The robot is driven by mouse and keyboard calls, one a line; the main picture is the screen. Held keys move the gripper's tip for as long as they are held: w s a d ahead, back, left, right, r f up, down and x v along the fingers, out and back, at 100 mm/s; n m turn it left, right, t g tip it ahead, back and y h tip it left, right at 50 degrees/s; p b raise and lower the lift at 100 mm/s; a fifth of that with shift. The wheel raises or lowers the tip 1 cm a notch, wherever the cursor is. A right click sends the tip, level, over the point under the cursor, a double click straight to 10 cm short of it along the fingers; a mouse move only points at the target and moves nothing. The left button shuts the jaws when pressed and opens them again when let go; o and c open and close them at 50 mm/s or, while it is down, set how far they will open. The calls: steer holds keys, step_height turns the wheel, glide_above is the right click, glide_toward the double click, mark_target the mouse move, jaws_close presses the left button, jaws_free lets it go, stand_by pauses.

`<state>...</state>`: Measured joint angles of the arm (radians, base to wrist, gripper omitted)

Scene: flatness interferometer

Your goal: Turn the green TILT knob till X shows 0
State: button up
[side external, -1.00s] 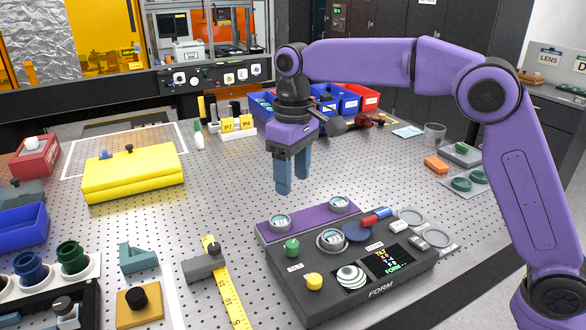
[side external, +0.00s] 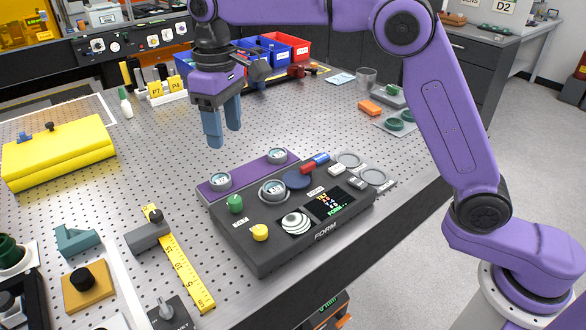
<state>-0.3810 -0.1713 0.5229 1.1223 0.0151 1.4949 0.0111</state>
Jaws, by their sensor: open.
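The flatness interferometer (side external: 262,249) is a dark grey box on the perforated metal table, marked FORM on its front edge. Its green knob (side external: 235,204) stands at the left of the top face, and a yellow knob (side external: 260,232) is nearer the front. A small dark display (side external: 327,203) shows TILT and FORM lines; its digits are too small to read. My gripper (side external: 222,137), with two blue-grey fingers, is open and empty. It hangs fingers down above the table, behind and above the green knob, not touching it.
A purple strip with round dials (side external: 220,181) runs along the instrument's back. A red and blue cylinder (side external: 315,162) lies on its top. A yellow ruler (side external: 187,270) and a grey block (side external: 148,236) lie to the left. A yellow case (side external: 58,150) stands far left.

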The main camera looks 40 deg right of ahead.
steer(key=shift+s, duration=0.1)
stand_by(0.8)
steer(key=s+d+f+n, duration=0.2)
steer(key=s+d, duration=0.5)
steer(key=s, duration=0.4)
steer(key=s+d+f+n, duration=0.2)
steer(key=s+d+f, duration=0.2)
steer(key=s+d, duration=0.4)
steer(key=s+d+f+n, duration=0.2)
steer(key=s+d, duration=0.6)
steer(key=s, duration=0.6)
steer(key=shift+f, duration=0.85)
